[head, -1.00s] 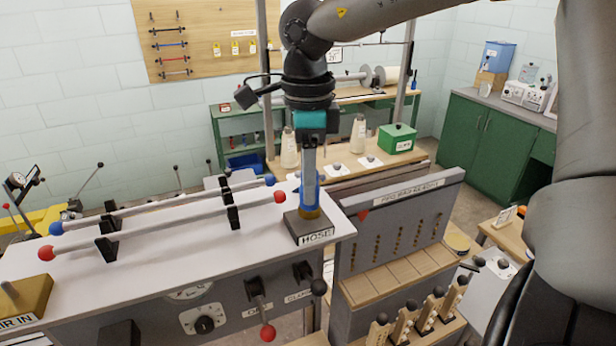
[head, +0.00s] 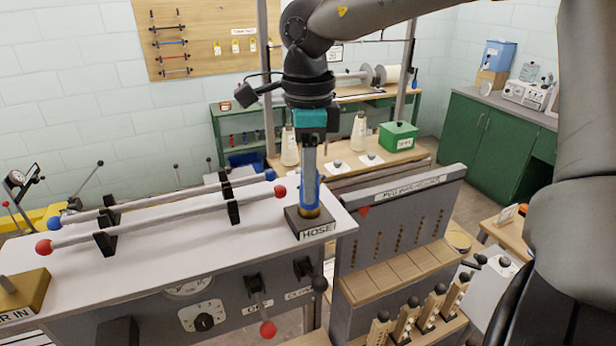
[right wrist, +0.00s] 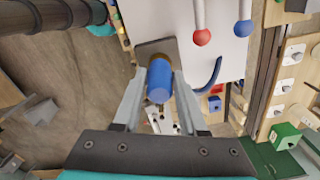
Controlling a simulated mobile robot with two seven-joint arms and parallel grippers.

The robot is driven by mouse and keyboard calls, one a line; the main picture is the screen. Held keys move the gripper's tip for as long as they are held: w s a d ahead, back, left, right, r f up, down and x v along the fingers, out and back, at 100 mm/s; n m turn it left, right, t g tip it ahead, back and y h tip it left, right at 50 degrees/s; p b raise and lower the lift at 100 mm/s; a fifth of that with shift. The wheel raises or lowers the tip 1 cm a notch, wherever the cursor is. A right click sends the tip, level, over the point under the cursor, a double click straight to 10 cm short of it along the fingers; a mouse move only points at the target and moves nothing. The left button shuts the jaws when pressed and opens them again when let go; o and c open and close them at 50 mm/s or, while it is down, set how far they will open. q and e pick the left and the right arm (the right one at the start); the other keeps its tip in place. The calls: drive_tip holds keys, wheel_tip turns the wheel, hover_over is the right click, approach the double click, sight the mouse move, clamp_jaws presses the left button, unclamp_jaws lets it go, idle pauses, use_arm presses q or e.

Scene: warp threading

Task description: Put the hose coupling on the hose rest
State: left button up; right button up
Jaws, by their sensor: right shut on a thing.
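The hose coupling is a blue cylinder with a brass-coloured lower end (head: 310,211); it also shows in the right wrist view (right wrist: 159,82). It stands upright at the dark block labelled HOSE, the hose rest (head: 298,224), on the right end of the white bench top. Its lower end appears to meet the top of the rest. My right gripper (head: 311,182) points down from above and is shut on the coupling, with a finger on each side of it in the right wrist view (right wrist: 160,105). A blue hose (right wrist: 210,78) curves beside the coupling. My left gripper is not in view.
Two long rods with red and blue ball ends (head: 170,217) lie in black holders left of the rest. A grey rack with wooden compartments (head: 400,225) stands right of the bench. Levers and a dial are on the bench front.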

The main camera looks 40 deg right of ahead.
drive_tip(key=o, duration=1.2)
wheel_tip(320, 180, up, 15)
drive_tip(key=shift+s, duration=0.1)
